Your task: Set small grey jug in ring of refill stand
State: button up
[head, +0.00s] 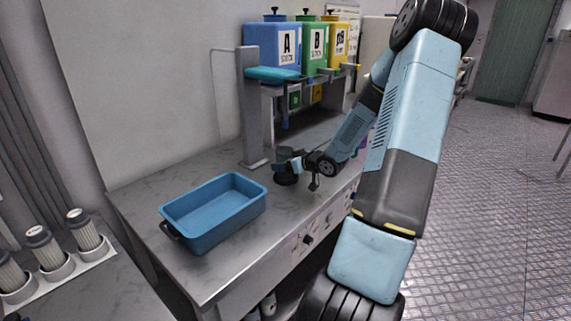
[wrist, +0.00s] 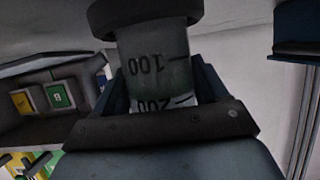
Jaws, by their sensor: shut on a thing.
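The small grey jug (wrist: 158,58) fills the middle of the wrist view. It is a translucent grey cylinder with black marks 100 and 200, upside down in that picture, and a dark band at the top. My gripper (head: 287,164) is shut on it, with a finger on either side. In the head view my gripper is low over the bench, right of the grey post; a dark round piece (head: 286,179) shows just under it, probably part of the jug.
Blue, green and yellow tanks (head: 314,47) stand on the shelf, with taps below. A blue tray (head: 213,208) sits at the bench's front left. Grey-white filter cylinders (head: 83,228) stand at far left. The bench between tray and gripper is clear.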

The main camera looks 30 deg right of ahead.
jog(key=o, duration=1.4)
jog(key=shift+s, duration=0.1)
jog(key=v, duration=1.3)
jog(key=shift+s+d, duration=0.15)
jog(key=shift+s, duration=0.1)
jog(key=shift+r, duration=0.1)
